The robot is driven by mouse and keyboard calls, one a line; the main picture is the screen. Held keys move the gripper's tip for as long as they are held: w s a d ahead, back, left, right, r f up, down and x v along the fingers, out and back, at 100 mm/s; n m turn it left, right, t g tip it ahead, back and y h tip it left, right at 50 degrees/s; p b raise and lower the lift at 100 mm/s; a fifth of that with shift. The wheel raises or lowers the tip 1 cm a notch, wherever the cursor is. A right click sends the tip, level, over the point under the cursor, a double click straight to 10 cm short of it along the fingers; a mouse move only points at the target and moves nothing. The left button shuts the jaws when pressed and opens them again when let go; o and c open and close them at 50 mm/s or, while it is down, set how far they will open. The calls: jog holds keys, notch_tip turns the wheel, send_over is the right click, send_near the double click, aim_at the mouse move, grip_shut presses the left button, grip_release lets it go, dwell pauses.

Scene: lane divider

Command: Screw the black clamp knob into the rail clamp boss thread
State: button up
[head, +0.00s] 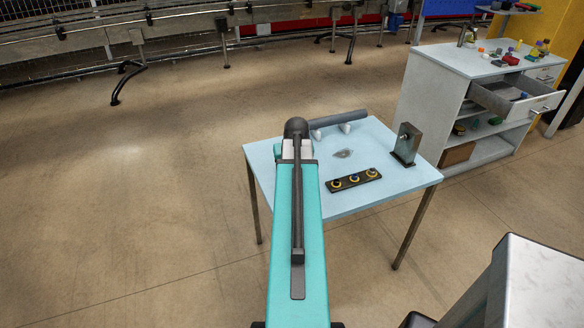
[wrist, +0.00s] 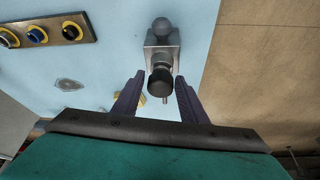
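The black clamp knob (wrist: 160,82) shows in the wrist view between the tips of my gripper (wrist: 159,76). My gripper is open, with a narrow gap on each side of the knob. A thin light stub shows below the knob. The knob appears in line with the grey metal rail clamp (wrist: 163,42), which has a block and a rounded part above it; whether knob and boss touch is unclear. The boss thread is hidden. In the head view a grey upright metal block (head: 407,146) stands at the table's right side. My gripper is hidden there.
The pale blue table (head: 270,160) carries a dark plate (head: 341,186) with yellow-ringed buttons, a grey cylinder (head: 340,118) and a grey patch (head: 343,154). The table edge is close on the clamp's right in the wrist view. A drawer cabinet (head: 430,95) stands behind right.

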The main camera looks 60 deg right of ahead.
jog(key=shift+n, duration=0.6)
jog(key=shift+n+t, duration=0.3)
jog(key=shift+n+y, duration=0.4)
jog(key=shift+n, duration=0.2)
jog(key=shift+n, duration=0.5)
jog(key=shift+n+y, duration=0.3)
jog(key=shift+t, duration=0.3)
jog(key=shift+n+y+b, duration=0.3)
jog(key=shift+n+b, duration=0.05)
jog(key=shift+n, duration=0.55)
jog(key=shift+d+n, duration=0.1)
jog(key=shift+n, duration=0.2)
